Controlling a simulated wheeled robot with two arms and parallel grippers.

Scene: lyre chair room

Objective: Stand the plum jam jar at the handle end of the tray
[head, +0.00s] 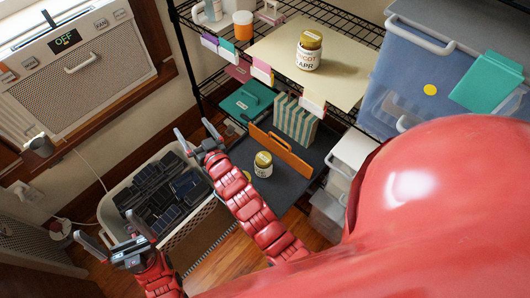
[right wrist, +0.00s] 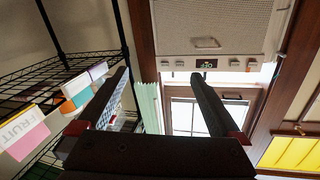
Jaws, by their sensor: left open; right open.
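A jar with a yellow lid (head: 263,164) stands upright on a dark grey tray (head: 288,190), near the tray's upright orange-brown handle board (head: 281,150). Its label is too small to read. A second yellow-lidded jar (head: 309,50) stands on a cream board on the shelf; its label shows "COT" and "APR". I cannot make out any plum label. My right gripper (head: 198,138) is open and empty, left of the tray and apart from the jar. Its open fingers also show in the right wrist view (right wrist: 160,100). My left gripper (head: 117,237) is open and empty at lower left.
A cream bin (head: 195,215) full of dark items stands between my grippers. A striped box (head: 295,118) and a green folder (head: 247,101) are behind the tray. Wire shelving (head: 345,28) rises above. Blue storage boxes (head: 415,75) are at right.

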